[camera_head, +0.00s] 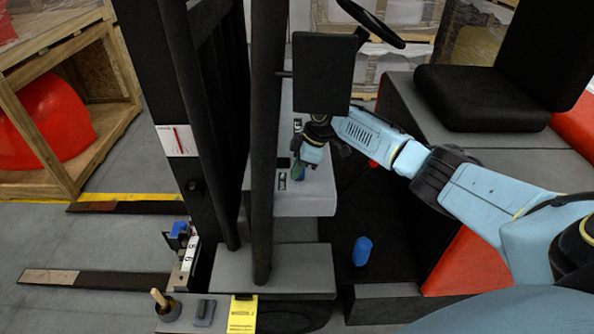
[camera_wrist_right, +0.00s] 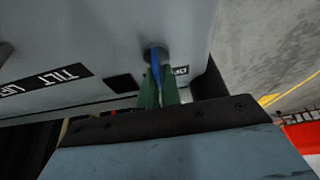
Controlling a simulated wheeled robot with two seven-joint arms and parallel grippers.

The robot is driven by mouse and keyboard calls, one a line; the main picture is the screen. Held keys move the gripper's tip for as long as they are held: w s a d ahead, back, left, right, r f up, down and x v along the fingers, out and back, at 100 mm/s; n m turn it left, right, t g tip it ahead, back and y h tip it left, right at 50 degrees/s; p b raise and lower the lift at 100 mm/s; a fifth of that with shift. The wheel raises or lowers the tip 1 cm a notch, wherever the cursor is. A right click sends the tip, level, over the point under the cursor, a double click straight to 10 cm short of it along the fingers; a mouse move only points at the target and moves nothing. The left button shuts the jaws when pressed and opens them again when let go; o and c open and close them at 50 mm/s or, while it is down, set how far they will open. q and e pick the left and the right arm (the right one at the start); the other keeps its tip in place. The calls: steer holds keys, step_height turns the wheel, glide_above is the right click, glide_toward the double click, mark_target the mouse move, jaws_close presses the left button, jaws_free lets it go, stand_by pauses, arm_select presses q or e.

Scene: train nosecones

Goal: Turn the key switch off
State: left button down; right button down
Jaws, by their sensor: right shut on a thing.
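The key switch (camera_wrist_right: 157,54) is a dark round fitting on the underside-looking grey panel in the right wrist view. A thin blue key (camera_wrist_right: 154,70) stands in it. My right gripper (camera_wrist_right: 158,92) has green fingers closed around the key, right at the switch. In the head view my right gripper (camera_head: 298,173) reaches down to the grey console (camera_head: 305,197) of the forklift, where the key is hidden by the fingers. The key's turn angle cannot be told. My left gripper is not in view.
Labels reading TILT (camera_wrist_right: 62,77) and a dark square (camera_wrist_right: 121,83) sit beside the switch. A black screen (camera_head: 322,72) hangs above my right gripper. The dark mast post (camera_head: 263,140) stands just left of it. A blue cylinder (camera_head: 362,251) is on the forklift floor; the seat (camera_head: 480,98) is right.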

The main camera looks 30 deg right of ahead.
stand_by(0.4)
steer(key=c, duration=1.6)
jaws_free()
steer(key=b+v, duration=0.1)
steer(key=v, duration=1.2)
steer(key=shift+r, duration=0.25)
steer(key=shift+f, duration=0.1)
